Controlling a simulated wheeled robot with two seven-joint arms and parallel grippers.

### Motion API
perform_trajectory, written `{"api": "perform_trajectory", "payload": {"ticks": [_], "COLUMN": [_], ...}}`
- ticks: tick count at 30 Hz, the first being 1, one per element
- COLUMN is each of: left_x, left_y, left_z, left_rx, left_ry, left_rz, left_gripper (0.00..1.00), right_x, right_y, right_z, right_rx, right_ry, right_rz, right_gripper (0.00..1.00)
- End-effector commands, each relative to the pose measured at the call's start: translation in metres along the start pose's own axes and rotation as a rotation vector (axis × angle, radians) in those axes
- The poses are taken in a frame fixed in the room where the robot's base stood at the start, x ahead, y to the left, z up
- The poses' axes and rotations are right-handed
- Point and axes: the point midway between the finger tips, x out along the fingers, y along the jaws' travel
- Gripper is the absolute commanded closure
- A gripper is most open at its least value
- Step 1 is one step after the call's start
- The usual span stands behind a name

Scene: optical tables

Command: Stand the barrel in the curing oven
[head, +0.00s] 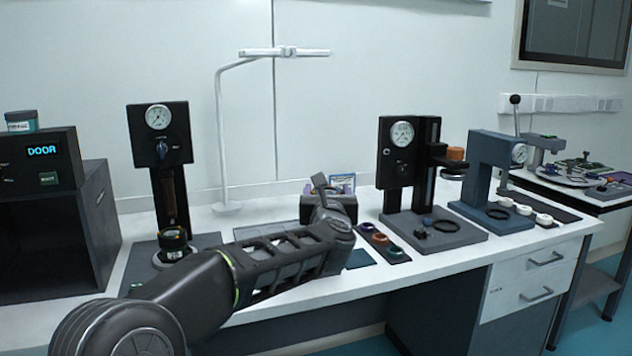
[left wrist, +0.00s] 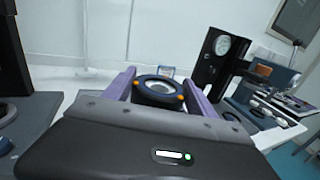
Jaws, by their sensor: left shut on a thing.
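My left gripper (head: 322,186) is over the middle of the bench in the head view, its arm reaching in from the lower left. In the left wrist view its purple fingers (left wrist: 160,88) are shut on a round dark barrel (left wrist: 160,101) with orange dots on its rim and an open centre. In the head view the hand hides the barrel. The curing oven (head: 64,142) is the black box at the far left, its display reading "DOOR"; its front looks dark, and I cannot tell how far its door is open. My right gripper is not in view.
A gauge stand (head: 160,130) with a dark ringed part (head: 173,242) on its base is between oven and hand. A second gauge press (head: 396,150), a blue-grey press (head: 484,165) and a tray of coloured rings (head: 382,241) are to the right. A lamp post (head: 220,140) rises behind.

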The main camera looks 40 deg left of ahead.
Motion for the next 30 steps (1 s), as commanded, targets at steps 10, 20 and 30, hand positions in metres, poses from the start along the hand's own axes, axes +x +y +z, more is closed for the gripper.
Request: {"api": "perform_trajectory", "payload": {"ticks": [10, 20, 30], "left_x": [-0.012, -0.051, -0.139], "left_y": [-0.050, -0.117, -0.184], "left_z": [-0.076, -0.190, -0.320], "left_rx": [0.003, 0.001, -0.007], "left_ry": [0.004, 0.010, 0.008], "left_rz": [-0.088, -0.271, -0.537], "left_gripper": [0.82, 0.82, 0.82], "right_x": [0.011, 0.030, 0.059], "right_y": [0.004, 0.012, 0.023], "right_z": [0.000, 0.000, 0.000], "right_rx": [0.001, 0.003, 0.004], "right_ry": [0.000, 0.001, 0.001], "right_rz": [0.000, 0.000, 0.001], "right_gripper": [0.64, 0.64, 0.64]}}
